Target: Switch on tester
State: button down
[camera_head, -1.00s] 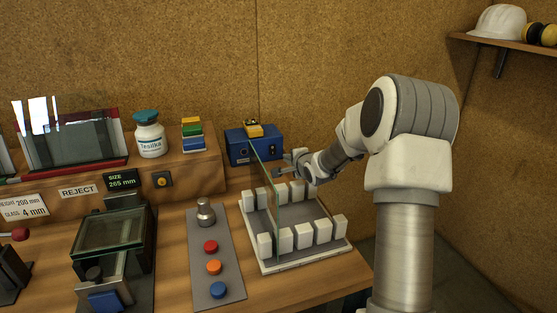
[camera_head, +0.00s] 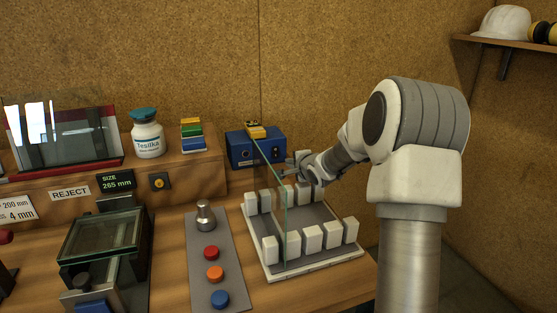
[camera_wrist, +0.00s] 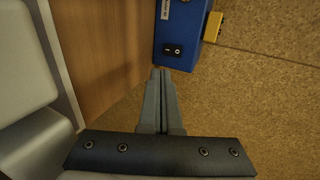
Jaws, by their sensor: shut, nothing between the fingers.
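The tester looks to be the blue box (camera_head: 241,154) at the back of the bench, against the cork wall, with a yellow device (camera_head: 256,131) on top. My gripper (camera_wrist: 161,72) is shut and empty. Its tips lie just below the switch in that view; whether they touch the box I cannot tell. In the head view my gripper (camera_head: 290,165) is at the box's right front, partly behind the glass pane.
A glass pane (camera_head: 271,190) stands upright in a rack with white blocks (camera_head: 312,238), in front of the box and close to my gripper. A panel with red, orange and blue buttons (camera_head: 215,273) lies to its left. A white bottle (camera_head: 147,138) stands on the ledge.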

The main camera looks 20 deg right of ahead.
jog(key=b, duration=0.2)
send_near(275, 156)
jog(key=w+f, duration=0.1)
jog(key=w, duration=0.1)
jog(key=w+f, duration=0.1)
jog(key=f, duration=0.1)
jog(key=shift+w, duration=0.35)
jog(key=shift+w+d, duration=0.1)
jog(key=shift+w, duration=1)
jog(key=shift+f, duration=0.1)
jog(key=shift+w+f+b, duration=0.1)
jog(key=shift+f+b, duration=0.2)
jog(key=shift+b, duration=0.6)
jog(key=shift+r+p, duration=0.3)
jog(key=shift+p, duration=0.05)
jog(key=shift+r, duration=0.1)
